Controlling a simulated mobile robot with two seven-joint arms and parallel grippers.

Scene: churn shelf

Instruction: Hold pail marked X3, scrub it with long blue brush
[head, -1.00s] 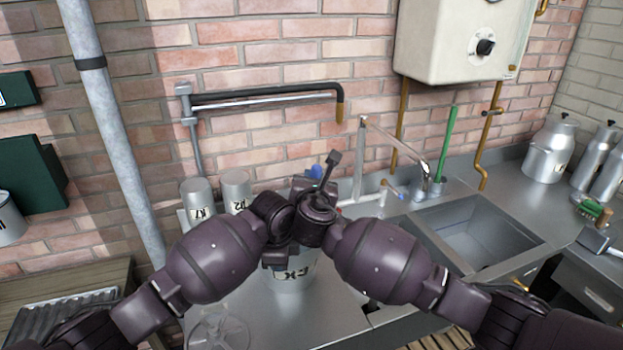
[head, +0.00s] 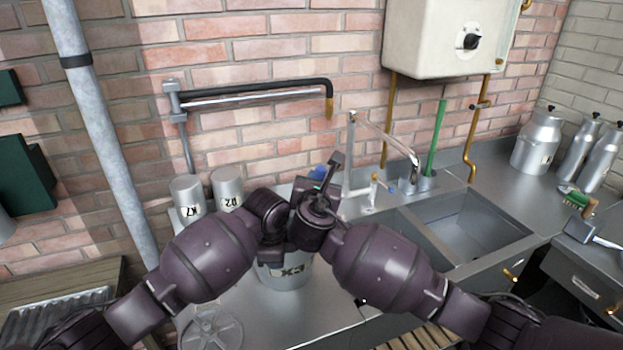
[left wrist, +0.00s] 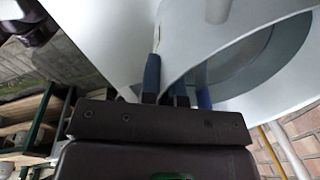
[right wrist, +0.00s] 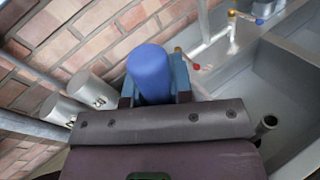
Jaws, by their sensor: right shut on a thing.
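The pail marked X3 (head: 287,275) stands on the metal counter in the head view, its upper part hidden behind my wrists. My left gripper (left wrist: 166,85) is at the pail's rim, which fills much of the left wrist view (left wrist: 250,65), with the wall running between its blue fingers. I cannot tell whether they press on the wall. My right gripper (right wrist: 154,88) is shut on the blue handle of the long brush (right wrist: 150,70), whose end also shows in the head view (head: 317,172). The brush's bristles are hidden.
Two small metal cans, one marked K7 (head: 187,197) and another (head: 227,186), stand behind on the left. A spoked disc (head: 212,328) lies in front. A sink (head: 470,235), tap and upright green handle (head: 437,140) are right. Several churns (head: 538,142) stand far right.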

